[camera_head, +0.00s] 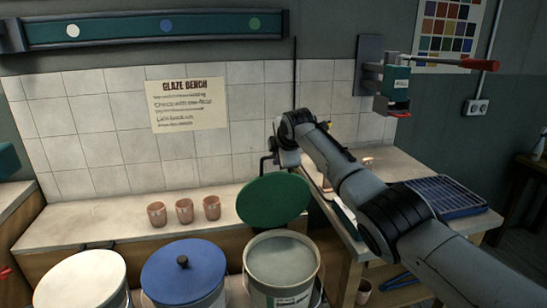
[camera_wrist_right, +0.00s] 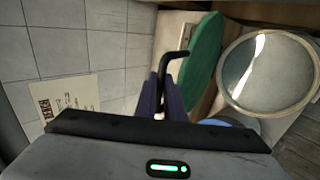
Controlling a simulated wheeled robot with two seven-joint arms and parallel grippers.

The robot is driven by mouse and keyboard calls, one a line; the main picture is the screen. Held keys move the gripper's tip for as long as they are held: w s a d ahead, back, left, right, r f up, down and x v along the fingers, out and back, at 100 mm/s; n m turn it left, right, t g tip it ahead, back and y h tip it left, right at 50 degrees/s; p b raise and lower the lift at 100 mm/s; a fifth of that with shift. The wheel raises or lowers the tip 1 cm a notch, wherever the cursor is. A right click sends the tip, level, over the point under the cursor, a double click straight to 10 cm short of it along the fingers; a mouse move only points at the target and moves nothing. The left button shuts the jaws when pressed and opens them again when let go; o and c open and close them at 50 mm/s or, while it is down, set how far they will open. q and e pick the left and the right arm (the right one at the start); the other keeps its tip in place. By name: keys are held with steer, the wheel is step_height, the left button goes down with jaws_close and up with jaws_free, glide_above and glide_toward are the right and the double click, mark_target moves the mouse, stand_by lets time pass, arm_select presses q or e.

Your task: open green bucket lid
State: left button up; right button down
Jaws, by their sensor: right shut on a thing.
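The green lid (camera_head: 273,202) stands tilted up behind its bucket (camera_head: 281,270), apart from the rim. The bucket's round mouth is uncovered and shows a pale grey inside. My right gripper (camera_head: 284,160) is at the upper edge of the lid, its fingers partly hidden by the arm. In the right wrist view, the fingers (camera_wrist_right: 164,97) are shut on a black bent handle (camera_wrist_right: 175,57) beside the green lid (camera_wrist_right: 204,52). The open bucket (camera_wrist_right: 268,74) lies to the right there. My left gripper is not in view.
A white-lidded bucket (camera_head: 82,281) and a blue-lidded bucket (camera_head: 184,274) stand to the left. Three clay cups (camera_head: 184,211) are on the bench (camera_head: 105,228) behind. A blue rack (camera_head: 447,195) and a wall-mounted device (camera_head: 392,83) are at right.

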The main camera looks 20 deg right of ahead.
steer(key=shift+w+d+f, duration=0.1)
steer(key=shift+w+f, duration=0.05)
steer(key=shift+f, duration=0.05)
steer(key=shift+g, duration=0.3)
steer(key=c, duration=1.8)
jaws_free()
steer(key=shift+c, duration=0.2)
steer(key=shift+r, duration=0.25)
steer(key=b+v, duration=0.1)
steer(key=v, duration=0.9)
steer(key=shift+f+b, duration=0.15)
steer(key=shift+b, duration=0.15)
